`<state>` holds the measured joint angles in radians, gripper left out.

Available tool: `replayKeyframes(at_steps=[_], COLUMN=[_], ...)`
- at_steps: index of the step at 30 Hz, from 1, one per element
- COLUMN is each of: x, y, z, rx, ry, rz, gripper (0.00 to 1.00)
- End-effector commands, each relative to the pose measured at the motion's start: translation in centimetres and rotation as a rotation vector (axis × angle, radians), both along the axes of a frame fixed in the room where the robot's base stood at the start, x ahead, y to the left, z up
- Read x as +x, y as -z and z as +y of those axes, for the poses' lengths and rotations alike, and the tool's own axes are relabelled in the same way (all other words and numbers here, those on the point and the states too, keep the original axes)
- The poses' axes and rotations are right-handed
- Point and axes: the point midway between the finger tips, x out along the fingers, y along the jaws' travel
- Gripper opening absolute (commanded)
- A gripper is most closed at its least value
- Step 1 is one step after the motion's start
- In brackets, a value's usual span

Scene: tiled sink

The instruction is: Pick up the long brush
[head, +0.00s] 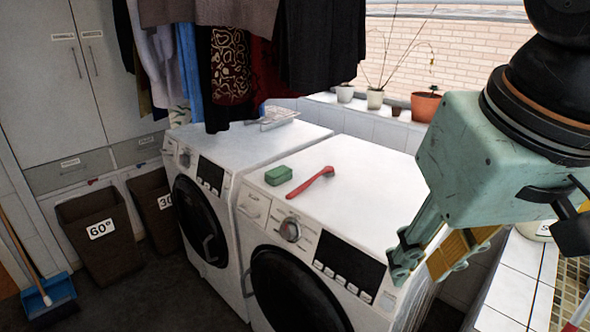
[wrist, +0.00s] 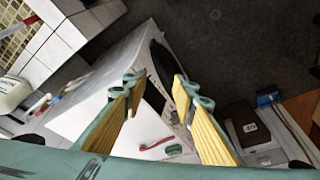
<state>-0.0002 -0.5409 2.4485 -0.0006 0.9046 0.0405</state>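A red brush (head: 311,182) with a long handle lies flat on top of the right white washing machine (head: 340,155). A green sponge (head: 278,175) lies just left of it. In the wrist view the red brush (wrist: 157,144) and the sponge (wrist: 173,150) show small between my fingers. My gripper (head: 424,265) is at the right of the head view, in front of the right part of that machine and apart from the brush. In the wrist view my gripper (wrist: 157,88) is open, with yellow finger pads spread and nothing between them.
A second washing machine (head: 220,150) stands to the left, with clothes (head: 240,60) hanging above. Potted plants (head: 425,106) line the windowsill. A tiled counter (head: 515,270) is at the right; a red-and-white handled item (wrist: 40,104) lies there. Bins (head: 100,230) and a blue dustpan (head: 48,295) stand left.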

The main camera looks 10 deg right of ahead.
Motion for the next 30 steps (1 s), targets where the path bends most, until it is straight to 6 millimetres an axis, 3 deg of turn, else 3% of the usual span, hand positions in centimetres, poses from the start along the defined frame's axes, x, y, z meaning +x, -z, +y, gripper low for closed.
replayKeyframes(at_steps=[15,30], x=[9.7,19.8], y=[-5.5,-8.5], z=[0.0,0.0], rx=[0.040,0.075], ry=[0.120,0.241], rz=[0.048,0.091], gripper=[0.26,0.26])
